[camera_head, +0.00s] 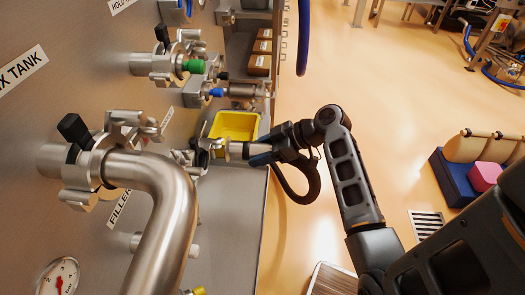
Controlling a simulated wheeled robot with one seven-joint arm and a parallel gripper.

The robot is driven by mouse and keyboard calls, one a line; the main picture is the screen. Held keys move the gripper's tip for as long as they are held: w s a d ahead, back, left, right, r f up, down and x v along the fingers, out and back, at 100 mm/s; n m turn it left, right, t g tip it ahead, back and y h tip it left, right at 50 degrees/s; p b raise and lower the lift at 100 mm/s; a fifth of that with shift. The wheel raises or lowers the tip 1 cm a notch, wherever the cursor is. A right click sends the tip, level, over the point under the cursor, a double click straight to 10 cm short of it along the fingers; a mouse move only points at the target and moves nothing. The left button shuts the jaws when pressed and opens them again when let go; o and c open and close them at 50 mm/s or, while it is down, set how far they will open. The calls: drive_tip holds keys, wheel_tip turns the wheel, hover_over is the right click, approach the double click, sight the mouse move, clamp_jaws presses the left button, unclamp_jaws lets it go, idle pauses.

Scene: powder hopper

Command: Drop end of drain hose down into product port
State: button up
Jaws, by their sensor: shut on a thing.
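My gripper (268,156) reaches left from the arm, near the grey panel. It is shut on what looks like the drain hose, just behind a silver end piece (237,150) that points left. A dark hose loop (309,190) hangs from the gripper and curves back toward my wrist. The silver end is close to a small metal fitting (204,146) in front of the yellow bin; I cannot tell whether they touch. No label marks a product port, so I cannot tell which opening it is. The fingertips are small and partly hidden.
A large bent steel pipe (170,190) with a black-knobbed clamp stands out at left. Valves with a green knob (194,66) and a blue knob (216,92) are above. A yellow bin (236,125) is behind the silver end. A blue hose (303,40) hangs above; open floor lies right.

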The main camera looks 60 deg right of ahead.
sight(230, 152)
drive_tip(key=shift+w+a+f+b, duration=0.15)
drive_tip(key=shift+w+a, duration=0.3)
drive_tip(key=shift+w, duration=0.85)
drive_tip(key=shift+w+a+f+b, duration=0.15)
drive_tip(key=shift+w+a, duration=0.3)
drive_tip(key=shift+w, duration=0.8)
drive_tip(key=shift+w+a+b, duration=0.25)
drive_tip(key=shift+w+a, duration=0.2)
drive_tip(key=shift+w, duration=0.85)
drive_tip(key=shift+w+f, duration=0.1)
drive_tip(key=shift+f, duration=0.15)
drive_tip(key=shift+f+b, duration=1.6)
drive_tip(key=shift+f, duration=0.1)
drive_tip(key=shift+f+b, duration=0.35)
drive_tip(key=o, duration=1.1)
drive_tip(key=shift+c, duration=0.2)
drive_tip(key=o, duration=0.4)
drive_tip(key=shift+a+f, duration=0.1)
drive_tip(key=shift+v, duration=3.9)
